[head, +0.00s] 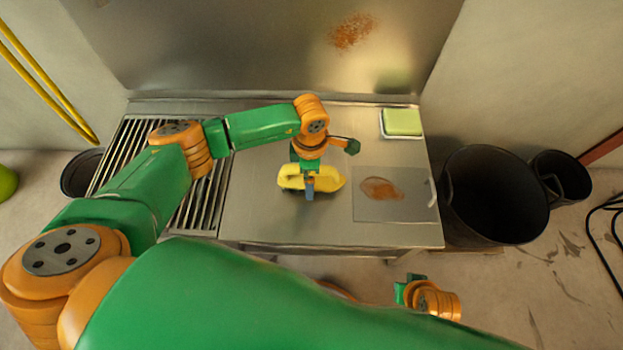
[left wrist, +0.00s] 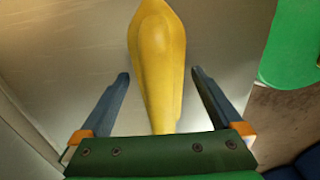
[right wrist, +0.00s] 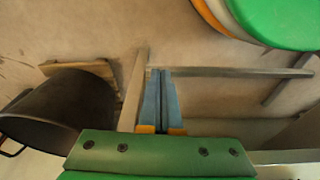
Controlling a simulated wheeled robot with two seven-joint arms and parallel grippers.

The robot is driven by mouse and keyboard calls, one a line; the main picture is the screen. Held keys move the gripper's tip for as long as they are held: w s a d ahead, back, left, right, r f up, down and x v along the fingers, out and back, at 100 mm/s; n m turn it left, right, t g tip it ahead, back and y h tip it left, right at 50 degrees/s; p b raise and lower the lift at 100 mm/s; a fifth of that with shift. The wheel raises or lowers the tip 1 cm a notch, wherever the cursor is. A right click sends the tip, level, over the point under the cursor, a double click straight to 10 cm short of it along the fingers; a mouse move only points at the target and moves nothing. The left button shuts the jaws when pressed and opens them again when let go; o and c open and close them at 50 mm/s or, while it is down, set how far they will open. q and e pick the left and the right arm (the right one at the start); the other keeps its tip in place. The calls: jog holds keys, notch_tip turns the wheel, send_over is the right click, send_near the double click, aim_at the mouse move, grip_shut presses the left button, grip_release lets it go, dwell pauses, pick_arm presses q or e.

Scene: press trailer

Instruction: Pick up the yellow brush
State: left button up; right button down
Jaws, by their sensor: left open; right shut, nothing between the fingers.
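The yellow brush (head: 325,180) lies on the steel table, its length running left to right in the head view. My left gripper (head: 309,190) is above it, pointing down, and hides its middle part. In the left wrist view the yellow brush (left wrist: 158,70) runs between the two blue fingers of the left gripper (left wrist: 158,85), which stand open with a gap on each side. I cannot tell the height of the fingertips over the table. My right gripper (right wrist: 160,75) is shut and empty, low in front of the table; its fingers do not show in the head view.
The steel table (head: 255,215) has a slatted rack (head: 205,205) at left. A clear sheet with a brown stain (head: 380,188) lies right of the brush. A green sponge (head: 402,121) sits at the back right. Black buckets (head: 495,195) stand right of the table.

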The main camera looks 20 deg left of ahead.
pick_arm(q)
jog(key=shift+f, duration=0.25)
jog(key=c, duration=1.6)
pick_arm(e)
jog(key=shift+w+r, duration=0.1)
jog(key=shift+r, duration=0.2)
